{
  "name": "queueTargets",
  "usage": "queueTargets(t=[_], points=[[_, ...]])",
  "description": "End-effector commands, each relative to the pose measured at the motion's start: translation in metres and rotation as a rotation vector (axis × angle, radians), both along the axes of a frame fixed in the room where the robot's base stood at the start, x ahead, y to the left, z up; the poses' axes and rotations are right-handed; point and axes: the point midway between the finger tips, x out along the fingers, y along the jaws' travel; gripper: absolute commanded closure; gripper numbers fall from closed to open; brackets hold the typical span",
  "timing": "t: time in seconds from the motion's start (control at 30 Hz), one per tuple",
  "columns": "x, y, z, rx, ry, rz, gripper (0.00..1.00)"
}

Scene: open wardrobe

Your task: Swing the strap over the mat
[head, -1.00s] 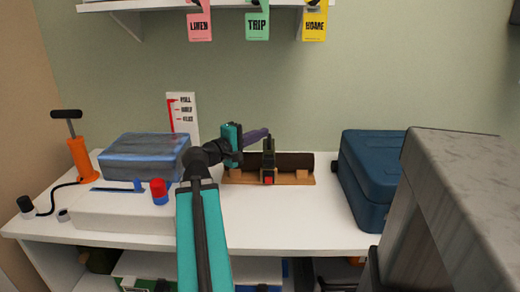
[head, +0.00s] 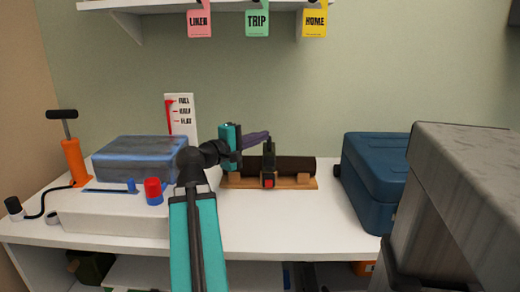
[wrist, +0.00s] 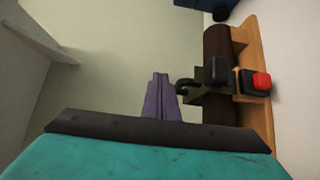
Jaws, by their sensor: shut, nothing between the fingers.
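The mat (head: 295,166) is a dark brown roll lying on a wooden cradle (head: 303,182) on the white worktop; it also shows in the wrist view (wrist: 216,45). The strap (wrist: 208,97), olive with a black ring at its end, runs across the middle of the mat in the wrist view. A black block and a red button (wrist: 262,80) sit at its cradle side. In the head view the strap (head: 268,158) looks dark and upright. My gripper (head: 266,136) has purple fingers, shut and empty, their tips (wrist: 160,76) close beside the ring; contact cannot be told.
A blue case (head: 375,170) stands to the right and a grey-blue bundle (head: 138,158) on a white box to the left. An orange pump (head: 74,160) stands far left. Tags hang from the shelf above. The worktop in front of the cradle is clear.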

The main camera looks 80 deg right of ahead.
Motion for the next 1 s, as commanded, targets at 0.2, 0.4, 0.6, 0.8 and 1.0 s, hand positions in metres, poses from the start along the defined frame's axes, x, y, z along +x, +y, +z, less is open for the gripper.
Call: queueTargets(t=[0.2, 0.4, 0.6, 0.8, 1.0], points=[[-0.003, 0.012, -0.002, -0.002, -0.002, 0.000, 1.00], [-0.005, 0.023, -0.001, -0.002, -0.001, 0.000, 1.00], [-0.007, 0.032, 0.000, -0.001, -0.002, 0.001, 1.00], [-0.009, 0.041, 0.001, -0.001, -0.002, 0.000, 1.00], [-0.011, 0.048, 0.003, -0.002, -0.001, 0.000, 1.00]])
